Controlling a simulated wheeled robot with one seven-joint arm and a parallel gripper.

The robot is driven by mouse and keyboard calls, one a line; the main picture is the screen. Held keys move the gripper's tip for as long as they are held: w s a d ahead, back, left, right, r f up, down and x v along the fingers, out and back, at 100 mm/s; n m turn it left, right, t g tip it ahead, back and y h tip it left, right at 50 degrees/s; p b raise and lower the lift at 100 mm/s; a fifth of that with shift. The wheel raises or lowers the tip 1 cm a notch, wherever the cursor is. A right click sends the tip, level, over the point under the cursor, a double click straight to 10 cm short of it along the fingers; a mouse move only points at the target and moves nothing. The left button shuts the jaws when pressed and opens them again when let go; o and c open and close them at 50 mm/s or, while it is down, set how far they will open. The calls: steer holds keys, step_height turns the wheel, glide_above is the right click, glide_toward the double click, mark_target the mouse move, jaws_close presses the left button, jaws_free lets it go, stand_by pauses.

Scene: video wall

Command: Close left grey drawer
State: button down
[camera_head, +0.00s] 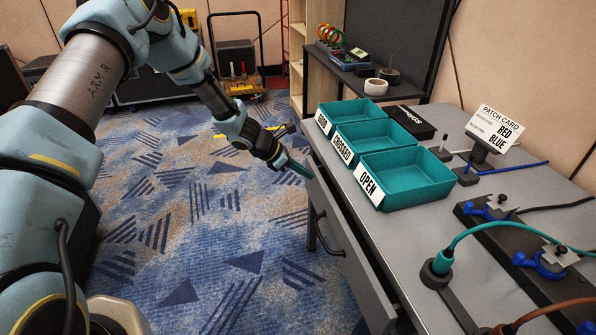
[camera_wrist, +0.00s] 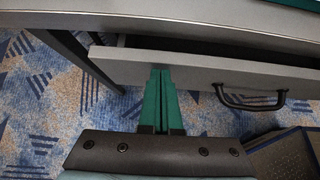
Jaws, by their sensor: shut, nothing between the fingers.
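The grey drawer (camera_head: 352,262) is under the grey table (camera_head: 433,131) and stands pulled out, with a dark gap behind its front in the wrist view. Its grey front panel (camera_wrist: 205,68) has a black bar handle (camera_wrist: 250,100) to the right of my fingers. My gripper (camera_head: 303,172) is shut and empty, beside the far end of the drawer front. In the wrist view my green fingers (camera_wrist: 161,72) point at the panel, left of the handle. They look close to it or touching; I cannot tell which.
Teal trays, one labelled OPEN (camera_head: 408,178), stand along the table's left edge. A patch card (camera_head: 494,128), cables and blue clamps are on the right. A table leg (camera_wrist: 78,58) is left of my fingers. A dark box (camera_wrist: 285,155) is at lower right.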

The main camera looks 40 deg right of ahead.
mark_target(317, 172)
steer(key=d, duration=0.1)
steer(key=s+d, duration=0.1)
steer(key=d, duration=0.1)
steer(key=shift+s+d, duration=0.45)
steer(key=shift+d, duration=0.2)
steer(key=shift+d+r, duration=0.1)
